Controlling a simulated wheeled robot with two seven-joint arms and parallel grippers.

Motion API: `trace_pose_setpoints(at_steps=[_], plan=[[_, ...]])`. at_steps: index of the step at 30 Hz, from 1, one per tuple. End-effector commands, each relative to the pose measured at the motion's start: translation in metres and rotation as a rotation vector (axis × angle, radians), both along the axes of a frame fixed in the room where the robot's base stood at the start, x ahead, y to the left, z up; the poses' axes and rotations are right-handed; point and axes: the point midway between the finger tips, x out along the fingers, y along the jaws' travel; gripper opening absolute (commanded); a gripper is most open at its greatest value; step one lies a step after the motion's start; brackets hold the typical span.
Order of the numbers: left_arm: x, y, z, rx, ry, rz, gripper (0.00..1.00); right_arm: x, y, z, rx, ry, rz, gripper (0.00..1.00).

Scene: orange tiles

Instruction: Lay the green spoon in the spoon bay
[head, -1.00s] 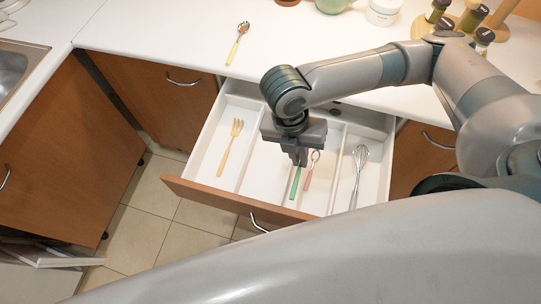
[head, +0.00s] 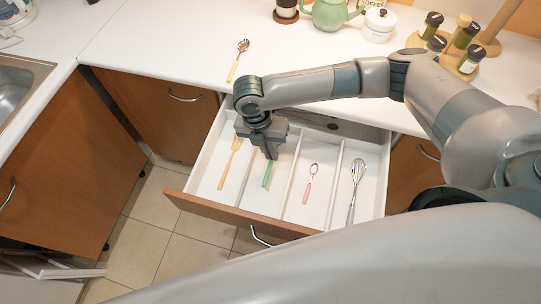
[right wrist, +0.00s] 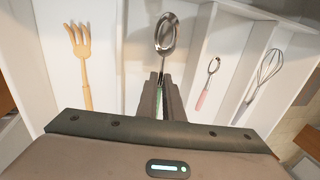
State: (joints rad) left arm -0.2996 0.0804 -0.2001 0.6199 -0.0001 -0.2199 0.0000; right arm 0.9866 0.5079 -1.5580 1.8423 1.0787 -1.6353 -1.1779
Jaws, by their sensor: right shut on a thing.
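The green spoon (head: 267,174) is held in my right gripper (head: 270,156). Its metal bowl (right wrist: 166,35) points away from the gripper in the right wrist view, where the jaws (right wrist: 160,80) close on the green handle. The spoon is over the second compartment from the left of the open white drawer (head: 203,158), between two dividers. I cannot tell whether it touches the drawer floor. A yellow fork (head: 231,163) lies in the leftmost compartment, a small pink-handled spoon (head: 309,186) in the third, and a whisk (head: 355,185) in the rightmost. My left gripper is out of view.
A yellow-handled spoon (head: 236,66) lies on the white counter (head: 165,45) behind the drawer. A green teapot (head: 330,14), a white coffee jar (head: 379,24) and a spice rack (head: 462,55) stand farther back. Low dividers (head: 293,177) and the drawer's walls rise around the gripper.

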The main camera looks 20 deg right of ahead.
Motion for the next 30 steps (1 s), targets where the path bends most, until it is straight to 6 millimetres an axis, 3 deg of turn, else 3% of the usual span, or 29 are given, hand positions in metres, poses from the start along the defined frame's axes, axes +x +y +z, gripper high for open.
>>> trace_pose_setpoints(at_steps=[11,21,30], plan=[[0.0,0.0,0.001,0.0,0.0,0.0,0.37,0.0,0.0,-0.002,0.0,0.001,-0.001,0.0],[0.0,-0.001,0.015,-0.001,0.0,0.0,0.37,0.0,0.001,-0.036,0.0,0.001,-0.001,0.0],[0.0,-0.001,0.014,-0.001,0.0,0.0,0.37,0.0,0.0,-0.041,0.0,0.0,-0.001,0.0]])
